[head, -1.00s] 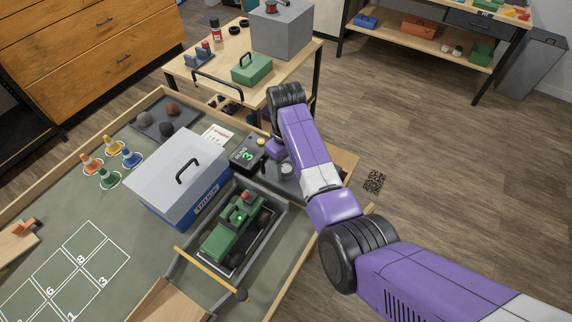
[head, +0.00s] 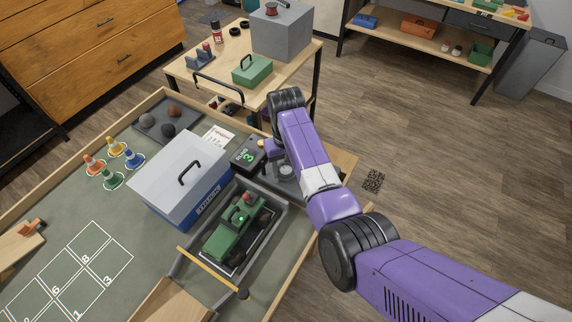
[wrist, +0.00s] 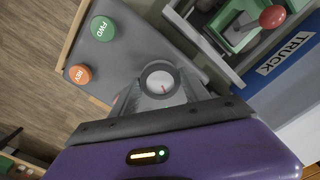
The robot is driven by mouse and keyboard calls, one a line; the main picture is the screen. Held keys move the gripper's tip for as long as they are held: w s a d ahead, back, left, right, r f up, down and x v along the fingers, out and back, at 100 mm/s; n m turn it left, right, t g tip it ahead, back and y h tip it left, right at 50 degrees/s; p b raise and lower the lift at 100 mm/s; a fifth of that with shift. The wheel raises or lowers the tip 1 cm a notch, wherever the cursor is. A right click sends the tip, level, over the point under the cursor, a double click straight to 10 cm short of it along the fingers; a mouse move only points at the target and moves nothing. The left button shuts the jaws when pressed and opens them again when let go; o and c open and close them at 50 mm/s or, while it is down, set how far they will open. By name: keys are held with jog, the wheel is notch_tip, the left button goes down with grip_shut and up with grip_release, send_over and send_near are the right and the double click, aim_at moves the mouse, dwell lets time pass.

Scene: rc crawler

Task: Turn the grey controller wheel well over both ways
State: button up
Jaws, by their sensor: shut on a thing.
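The grey controller wheel (wrist: 160,80) is a round pale-topped knob with a short red mark, on a dark grey panel (wrist: 125,62) with a green FWD button (wrist: 103,30) and an orange REV button (wrist: 79,73). My gripper (wrist: 160,88) points down at the panel and is shut on the wheel, a finger on either side. In the head view my gripper (head: 277,158) is at the table's right edge, partly hidden by my arm. A green crawler truck (head: 234,228) sits in a grey-walled bay left of the panel.
A blue TRUCK box with a pale lid (head: 183,165) stands close left of the truck. A black box showing a green 3 (head: 248,156) is just left of my gripper. Small cones (head: 115,160) and a numbered grid (head: 75,270) lie farther left. Open floor is to the right.

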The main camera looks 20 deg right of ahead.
aim_at(286, 169)
jog(key=shift+m, duration=1.2)
jog(key=shift+p, duration=0.3)
jog(key=o, duration=1.4)
jog(key=shift+c, duration=0.2)
jog(key=shift+r, duration=0.1)
jog(key=shift+r+b, duration=0.4)
jog(key=shift+r, duration=3.4)
